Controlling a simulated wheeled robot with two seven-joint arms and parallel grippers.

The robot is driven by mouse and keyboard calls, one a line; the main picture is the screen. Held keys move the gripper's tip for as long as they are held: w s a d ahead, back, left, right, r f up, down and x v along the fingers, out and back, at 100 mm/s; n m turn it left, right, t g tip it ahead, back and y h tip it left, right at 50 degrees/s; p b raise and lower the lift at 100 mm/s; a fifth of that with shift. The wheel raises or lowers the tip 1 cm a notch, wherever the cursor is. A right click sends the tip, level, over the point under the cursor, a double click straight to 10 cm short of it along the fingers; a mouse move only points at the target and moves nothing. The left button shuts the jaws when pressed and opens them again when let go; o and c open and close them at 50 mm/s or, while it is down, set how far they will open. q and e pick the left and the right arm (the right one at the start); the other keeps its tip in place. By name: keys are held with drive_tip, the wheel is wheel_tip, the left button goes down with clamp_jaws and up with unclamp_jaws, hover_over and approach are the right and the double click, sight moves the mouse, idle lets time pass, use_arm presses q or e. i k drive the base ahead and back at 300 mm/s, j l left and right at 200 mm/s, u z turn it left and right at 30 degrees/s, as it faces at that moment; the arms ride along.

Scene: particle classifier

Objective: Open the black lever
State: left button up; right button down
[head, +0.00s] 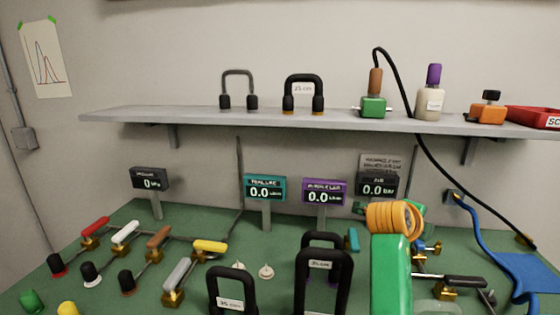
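A black lever (464,282) lies at the lower right on the green table. It is a long, dark handle set roughly level across the picture, above a brass valve body (447,294). A tall green part with an orange coil (392,220) on top stands to its left, apart from the handle. A pale rounded shape at the bottom edge partly covers the area below the valve. Neither of my grippers shows in the head view.
Red, white, brown, yellow and grey levers (178,274) stand at the left. Black-handled 25 cm pieces (323,258) stand at front centre. Display stands (265,188) line the back, below a grey shelf (200,117). A blue hose (487,240) runs at the right.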

sight(450, 281)
drive_tip(key=k+j, duration=0.15)
drive_tip(key=k, duration=0.35)
drive_tip(key=k+j, duration=0.1)
drive_tip(key=k, duration=0.45)
